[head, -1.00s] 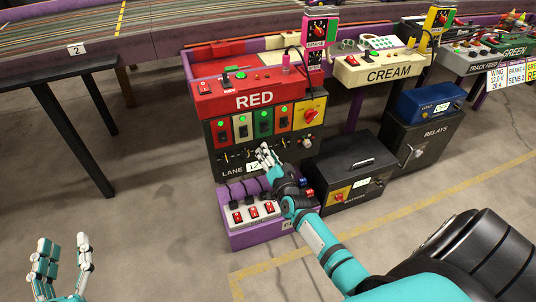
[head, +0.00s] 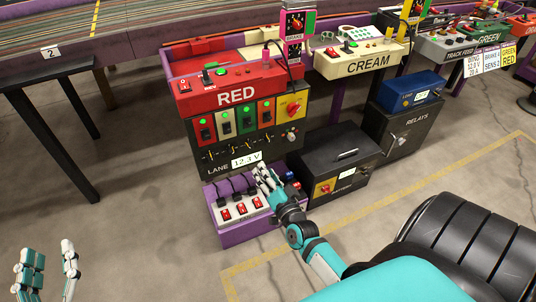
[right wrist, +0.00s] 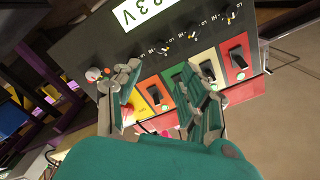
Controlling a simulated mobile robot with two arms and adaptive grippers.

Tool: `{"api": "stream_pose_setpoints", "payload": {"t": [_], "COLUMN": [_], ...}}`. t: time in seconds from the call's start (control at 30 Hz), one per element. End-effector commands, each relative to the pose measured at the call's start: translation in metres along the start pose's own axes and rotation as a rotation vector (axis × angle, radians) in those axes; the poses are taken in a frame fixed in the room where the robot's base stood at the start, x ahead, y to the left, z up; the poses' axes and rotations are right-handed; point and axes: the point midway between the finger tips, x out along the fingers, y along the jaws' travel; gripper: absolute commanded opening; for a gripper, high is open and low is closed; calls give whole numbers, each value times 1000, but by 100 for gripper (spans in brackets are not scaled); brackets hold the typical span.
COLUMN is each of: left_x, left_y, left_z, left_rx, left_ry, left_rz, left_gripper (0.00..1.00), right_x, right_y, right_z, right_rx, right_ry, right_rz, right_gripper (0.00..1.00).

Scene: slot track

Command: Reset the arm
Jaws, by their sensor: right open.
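My right gripper (head: 268,180) is open and empty. In the head view its fingers point up, in front of the lower edge of the black lane panel (head: 220,157) and over the right part of the purple switch box (head: 228,236). In the right wrist view, the two fingers of the right gripper (right wrist: 165,90) stand apart, with the panel's coloured switch plates (right wrist: 205,65) behind and between them. I see no contact. My left gripper (head: 50,265) is at the lower left of the head view, fingers apart, empty, over bare floor.
A red control box (head: 236,97) sits above the lane panel, whose display (head: 247,160) reads 12.3 V. A black battery box (head: 325,150) and relay cabinet (head: 400,135) stand to the right. Bare floor (head: 130,215) lies left of the purple box.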

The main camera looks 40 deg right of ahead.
Motion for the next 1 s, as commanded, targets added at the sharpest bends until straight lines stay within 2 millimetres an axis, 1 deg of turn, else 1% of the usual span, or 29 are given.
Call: {"api": "stream_pose_setpoints", "payload": {"t": [0.03,0.17,0.67,0.73,0.77,0.87,0.9,0.97,1.0], "left_x": [0,0,0,0,0,0,0,0,0], "left_y": [0,0,0,0,0,0,0,0,0], "left_z": [0,0,0,0,0,0,0,0,0], "left_rx": [0,0,0,0,0,0,0,0,0], "left_ry": [0,0,1,0,0,0,0,0,0], "left_rz": [0,0,0,0,0,0,0,0,0], "left_gripper": [40,40,40,40,40,40,40,40,40], "right_x": [-4,-9,-9,-9,-10,-14,-19,-28,-34], "right_y": [0,0,-1,-7,-14,-52,-73,-108,-129], "right_z": [0,0,0,1,2,6,8,11,12], "right_rx": [1,1,1,-10,-22,-100,-148,-227,-280], "right_ry": [0,-1,-1,-7,-12,-49,-67,-91,-103], "right_rz": [-1,0,-1,-13,-25,-96,-135,-199,-237], "right_gripper": [42,42,42,42,42,42,42,42,42]}}
